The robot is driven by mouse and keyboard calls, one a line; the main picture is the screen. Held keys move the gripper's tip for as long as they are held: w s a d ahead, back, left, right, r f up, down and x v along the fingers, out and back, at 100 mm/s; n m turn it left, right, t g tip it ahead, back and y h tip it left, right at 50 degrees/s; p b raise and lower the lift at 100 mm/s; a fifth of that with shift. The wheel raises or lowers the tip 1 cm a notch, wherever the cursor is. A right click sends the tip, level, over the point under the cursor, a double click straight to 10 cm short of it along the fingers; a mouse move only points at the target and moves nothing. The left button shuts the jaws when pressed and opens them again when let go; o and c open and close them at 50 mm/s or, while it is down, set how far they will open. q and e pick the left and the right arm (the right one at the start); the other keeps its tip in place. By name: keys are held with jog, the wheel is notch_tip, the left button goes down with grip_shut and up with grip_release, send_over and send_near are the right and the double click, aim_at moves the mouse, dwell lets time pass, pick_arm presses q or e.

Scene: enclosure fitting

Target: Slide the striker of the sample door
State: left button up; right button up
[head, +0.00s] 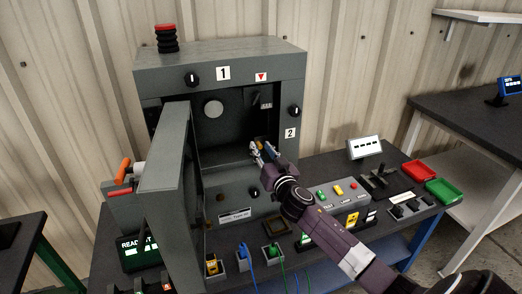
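The grey enclosure (290,70) stands on the dark bench. Its sample door (167,190) is swung open toward me on the left side. My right gripper (262,148) reaches in from the lower right, at the lower right part of the enclosure's opening. Its fingertips look apart, with a small yellowish-brown part between or behind them. I cannot tell whether they touch that part, or whether it is the striker. A dark block with a small label (265,105) sits higher on the inner right. My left gripper is not in view.
A button panel (340,193), a white display box (364,147) and red and green trays (445,191) lie to the right. Cabled plugs (272,252) stand at the front. An orange-handled tool (124,170) is left of the door.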

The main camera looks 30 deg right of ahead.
jog(key=shift+w+d, duration=0.1)
jog(key=shift+w, duration=0.25)
jog(key=shift+c, duration=0.3)
grip_shut()
